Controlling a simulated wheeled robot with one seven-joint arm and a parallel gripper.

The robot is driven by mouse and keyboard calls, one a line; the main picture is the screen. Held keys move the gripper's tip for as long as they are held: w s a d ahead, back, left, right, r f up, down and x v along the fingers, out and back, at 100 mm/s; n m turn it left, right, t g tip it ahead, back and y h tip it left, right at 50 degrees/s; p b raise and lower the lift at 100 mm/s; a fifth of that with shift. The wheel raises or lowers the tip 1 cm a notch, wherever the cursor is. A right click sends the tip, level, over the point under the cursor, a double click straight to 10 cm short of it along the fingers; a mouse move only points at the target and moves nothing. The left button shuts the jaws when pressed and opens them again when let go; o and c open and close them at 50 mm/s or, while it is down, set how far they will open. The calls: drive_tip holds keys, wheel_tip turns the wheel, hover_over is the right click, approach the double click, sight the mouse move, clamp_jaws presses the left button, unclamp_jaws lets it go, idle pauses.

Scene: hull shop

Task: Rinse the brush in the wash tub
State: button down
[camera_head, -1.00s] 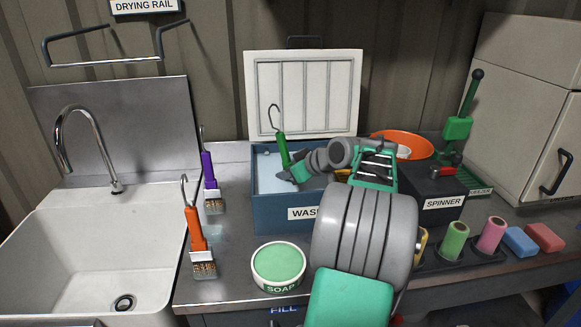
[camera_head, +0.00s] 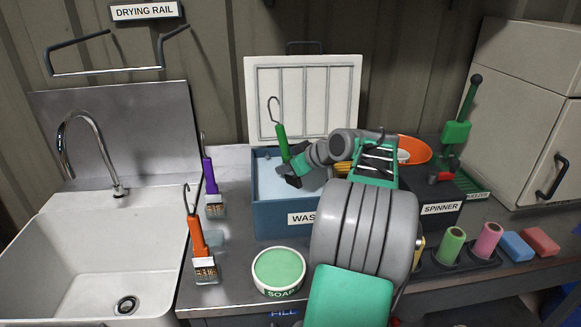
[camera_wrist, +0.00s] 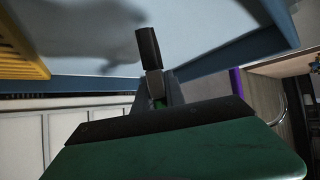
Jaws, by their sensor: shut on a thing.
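The wash tub (camera_head: 275,219) is a blue box on the bench, with its white lid (camera_head: 303,98) standing open behind it and pale water (camera_head: 268,178) inside. My gripper (camera_head: 287,172) reaches over the tub from the right and is shut on the green brush (camera_head: 282,141). The brush is upright, its hook on top; its lower end is hidden behind the gripper, so I cannot tell if the bristles touch the water. In the wrist view a dark finger (camera_wrist: 151,50) shows over the water, with a sliver of green beside it.
A purple-handled brush (camera_head: 209,177) and an orange-handled brush (camera_head: 197,238) stand left of the tub. A soap dish (camera_head: 278,268) is in front. The spinner (camera_head: 440,209) stands right of the tub. The sink (camera_head: 85,255) is left, below the drying rail (camera_head: 105,71).

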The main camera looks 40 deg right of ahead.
sight(286, 139)
drive_tip(key=shift+r+p, duration=2.75)
drive_tip(key=shift+r, duration=1.45)
drive_tip(key=shift+r, duration=0.15)
wheel_tip(286, 139, up, 4)
drive_tip(key=p, duration=0.3)
